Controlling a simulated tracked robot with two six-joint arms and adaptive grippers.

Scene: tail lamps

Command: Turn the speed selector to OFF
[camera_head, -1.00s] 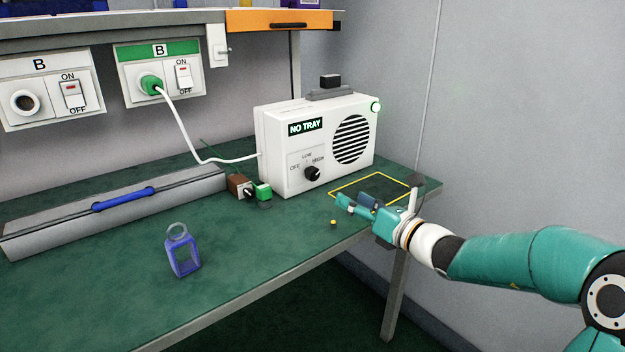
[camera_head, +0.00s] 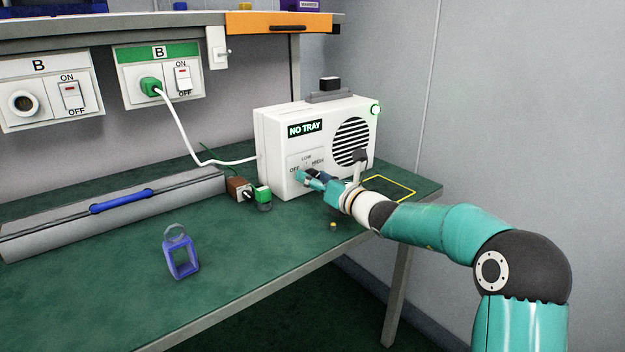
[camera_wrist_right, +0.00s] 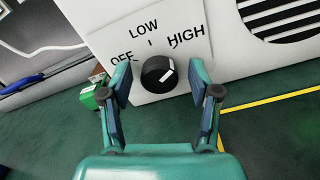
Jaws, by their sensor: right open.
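The speed selector is a round black knob (camera_wrist_right: 157,73) on the front panel of a white box-shaped machine (camera_head: 282,145). Its white pointer mark slants up and right, toward HIGH. The labels OFF, LOW and HIGH (camera_wrist_right: 186,36) run left to right above it. My right gripper (camera_head: 306,178) is at the panel and hides the knob in the head view. In the right wrist view its open fingers (camera_wrist_right: 160,80) stand left and right of the knob, with a gap visible on each side. My left gripper is not in view.
The machine shows a NO TRAY sign (camera_head: 305,128). A yellow outline (camera_head: 408,187) marks bare bench at the right. A grey case (camera_head: 120,212) lies at the left.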

